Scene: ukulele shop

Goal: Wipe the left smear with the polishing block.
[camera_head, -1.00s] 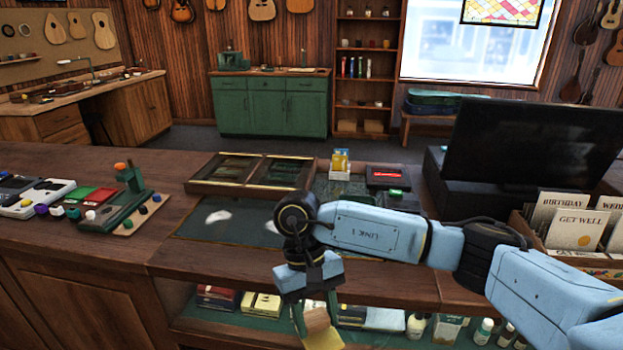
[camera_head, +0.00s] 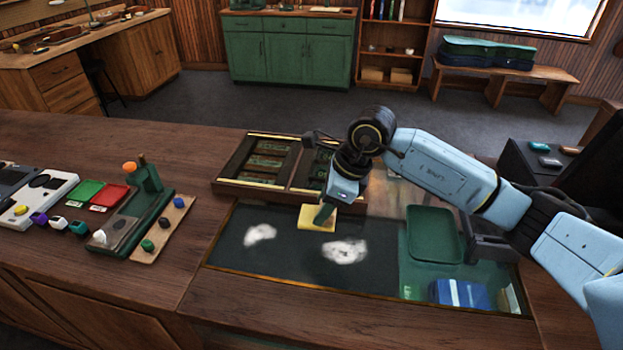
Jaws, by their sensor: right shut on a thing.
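My right gripper (camera_head: 331,203) is shut on the polishing block (camera_head: 318,218), which has a green grip and a yellow pad facing down. The block is at the back edge of the dark glass panel (camera_head: 292,270) in the counter. I cannot tell whether its pad touches the glass. The left smear (camera_head: 259,235) is a small whitish patch on the glass, to the left of and nearer than the block. The right smear (camera_head: 345,251) is larger, nearer than the block and slightly right. My left gripper is not in view.
A divided wooden tray (camera_head: 238,184) stands behind the glass, partly hidden by my right arm. A green tray (camera_head: 434,235) and a blue box (camera_head: 459,293) are at right. Tuners and a green stand (camera_head: 145,180) are at left.

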